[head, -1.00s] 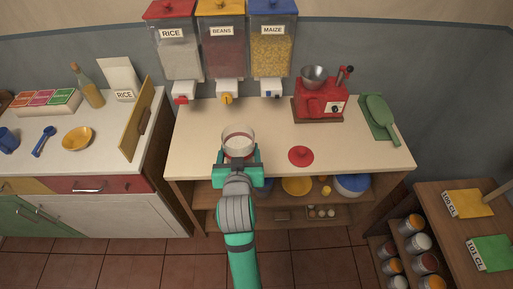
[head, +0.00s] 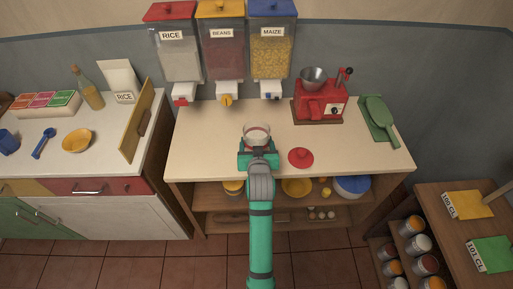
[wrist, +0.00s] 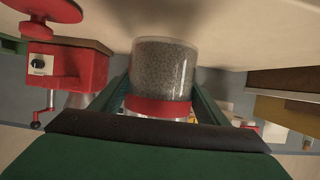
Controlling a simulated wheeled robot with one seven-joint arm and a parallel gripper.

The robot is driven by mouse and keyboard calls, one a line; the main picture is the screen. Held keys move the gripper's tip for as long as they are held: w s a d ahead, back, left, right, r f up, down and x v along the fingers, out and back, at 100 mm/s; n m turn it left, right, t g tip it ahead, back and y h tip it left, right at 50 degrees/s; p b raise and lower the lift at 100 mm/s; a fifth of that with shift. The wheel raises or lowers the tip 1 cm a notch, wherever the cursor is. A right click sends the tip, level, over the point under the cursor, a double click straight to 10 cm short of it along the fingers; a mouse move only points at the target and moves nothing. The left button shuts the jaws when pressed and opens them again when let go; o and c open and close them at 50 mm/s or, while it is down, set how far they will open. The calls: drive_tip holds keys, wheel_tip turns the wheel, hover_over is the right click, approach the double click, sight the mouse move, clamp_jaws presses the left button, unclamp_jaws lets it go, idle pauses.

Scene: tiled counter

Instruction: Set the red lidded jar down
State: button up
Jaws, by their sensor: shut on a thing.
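The red jar (head: 257,131) is a clear round jar with a red band, and it looks open at the top in the head view. In the wrist view the jar (wrist: 165,68) holds grey grainy stuff, and that picture is upside down. My gripper (head: 257,148) is shut on the jar, one finger on each side. The jar is upright at or close above the counter (head: 210,135); I cannot tell if it touches. The red lid (head: 300,157) lies apart on the counter, right of the jar, and also shows in the wrist view (wrist: 45,9).
A red grinder (head: 320,103) and a green scoop board (head: 379,117) stand at the back right. Rice (head: 178,55), beans (head: 224,52) and maize (head: 271,52) dispensers hang behind. The counter left of the jar is clear.

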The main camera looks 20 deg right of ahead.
drive_tip(key=shift+w+d+f, duration=0.15)
drive_tip(key=shift+w+f, duration=0.05)
drive_tip(key=shift+w, duration=0.05)
wheel_tip(320, 180, down, 2)
drive_tip(key=shift+s+d+f, duration=0.1)
drive_tip(key=shift+s, duration=0.05)
drive_tip(key=shift+f, duration=0.3)
drive_tip(key=shift+f, duration=0.1)
drive_tip(key=o, duration=1.9)
drive_tip(key=shift+f, duration=0.15)
drive_tip(key=shift+c, duration=0.2)
